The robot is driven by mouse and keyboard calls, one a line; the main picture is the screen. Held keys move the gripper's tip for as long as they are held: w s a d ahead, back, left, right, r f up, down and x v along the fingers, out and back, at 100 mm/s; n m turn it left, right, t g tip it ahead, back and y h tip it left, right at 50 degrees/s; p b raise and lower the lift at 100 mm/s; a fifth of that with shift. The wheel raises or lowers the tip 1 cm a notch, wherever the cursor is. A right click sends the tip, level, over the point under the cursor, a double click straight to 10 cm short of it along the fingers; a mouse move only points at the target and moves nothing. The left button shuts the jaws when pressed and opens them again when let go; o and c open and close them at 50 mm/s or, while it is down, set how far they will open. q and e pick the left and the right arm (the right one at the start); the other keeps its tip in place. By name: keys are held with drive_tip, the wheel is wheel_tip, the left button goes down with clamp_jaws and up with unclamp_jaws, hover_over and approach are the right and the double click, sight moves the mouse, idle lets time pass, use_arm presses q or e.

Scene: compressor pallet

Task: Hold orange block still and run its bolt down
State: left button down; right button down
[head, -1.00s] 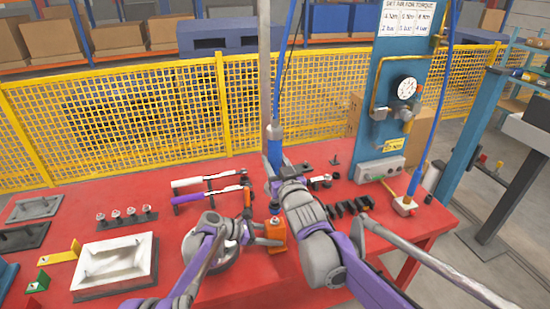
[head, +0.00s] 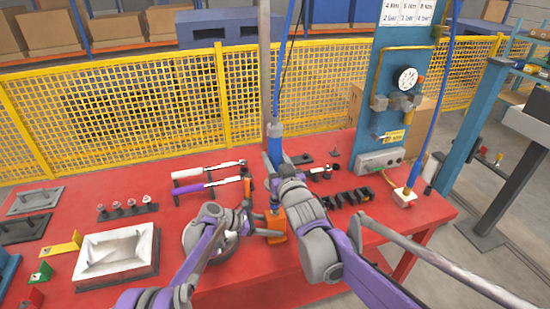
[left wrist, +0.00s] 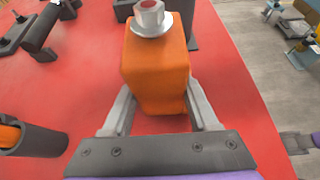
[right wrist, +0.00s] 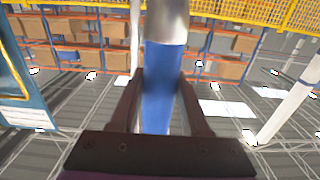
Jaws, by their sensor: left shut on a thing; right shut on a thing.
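The orange block (head: 277,228) stands on the red table near its front edge. My left gripper (left wrist: 160,112) is shut on it, with one finger on each side. A silver bolt (left wrist: 149,16) with a washer stands upright in the block's top in the left wrist view. My right gripper (right wrist: 160,92) is shut on the blue body of a hanging power driver (right wrist: 160,70). In the head view the driver (head: 274,140) is upright above the block. Its lower end is close over the bolt; my right arm partly hides it, and I cannot tell whether they touch.
A white tray (head: 84,262) and a row of small fittings (head: 128,209) lie left. Purple and white-handled wrenches (head: 203,188) lie behind my left arm. Black holders (head: 348,197) and a blue gauge panel (head: 385,125) stand right.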

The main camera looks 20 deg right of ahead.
sight(277, 144)
drive_tip(key=shift+f, duration=1.75)
idle(2.1)
drive_tip(key=shift+r, duration=4.55)
use_arm(q)
drive_tip(key=shift+c, duration=0.4)
unclamp_jaws()
